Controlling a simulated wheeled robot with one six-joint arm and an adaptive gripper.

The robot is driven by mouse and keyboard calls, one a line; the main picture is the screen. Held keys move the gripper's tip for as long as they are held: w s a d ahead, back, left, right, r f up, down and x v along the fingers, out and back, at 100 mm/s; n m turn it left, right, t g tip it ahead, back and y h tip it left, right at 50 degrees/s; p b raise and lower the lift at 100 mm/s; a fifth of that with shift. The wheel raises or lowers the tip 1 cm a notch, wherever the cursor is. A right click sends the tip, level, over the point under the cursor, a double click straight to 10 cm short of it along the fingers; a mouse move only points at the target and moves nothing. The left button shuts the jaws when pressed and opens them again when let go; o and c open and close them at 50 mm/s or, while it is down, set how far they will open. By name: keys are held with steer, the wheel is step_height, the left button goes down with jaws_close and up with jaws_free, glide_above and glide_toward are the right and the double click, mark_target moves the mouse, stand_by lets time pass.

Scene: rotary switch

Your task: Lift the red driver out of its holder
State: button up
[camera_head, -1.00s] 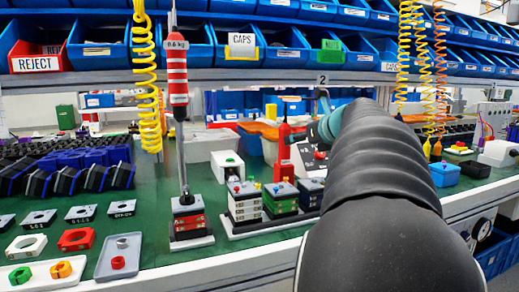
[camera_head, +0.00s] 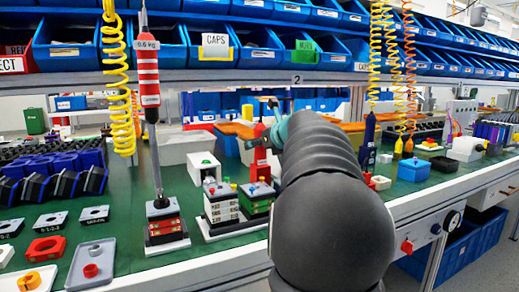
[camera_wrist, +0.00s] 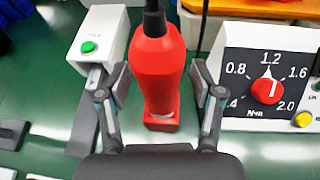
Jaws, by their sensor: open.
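The red driver (camera_wrist: 157,75) stands upright in the wrist view, with a dark upper end and its lower end at a small red holder (camera_wrist: 161,123). My gripper (camera_wrist: 159,84) is open, with one finger on each side of the red body. Small gaps seem to show between the fingers and the driver; contact is hard to judge. In the head view the red driver (camera_head: 259,165) shows partly beside my arm, which hides much of this area.
A torque dial box (camera_wrist: 268,72) with a red knob stands close on the right. A white box (camera_wrist: 101,40) with a green button stands on the left. A striped red tool (camera_head: 149,78) hangs left, and a blue driver (camera_head: 368,142) stands right of my arm.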

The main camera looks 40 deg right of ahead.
jaws_close()
steer(key=shift+r, duration=0.1)
step_height(320, 180, up, 10)
steer(key=p, duration=0.3)
stand_by(0.3)
steer(key=c, duration=0.8)
jaws_free()
jaws_close()
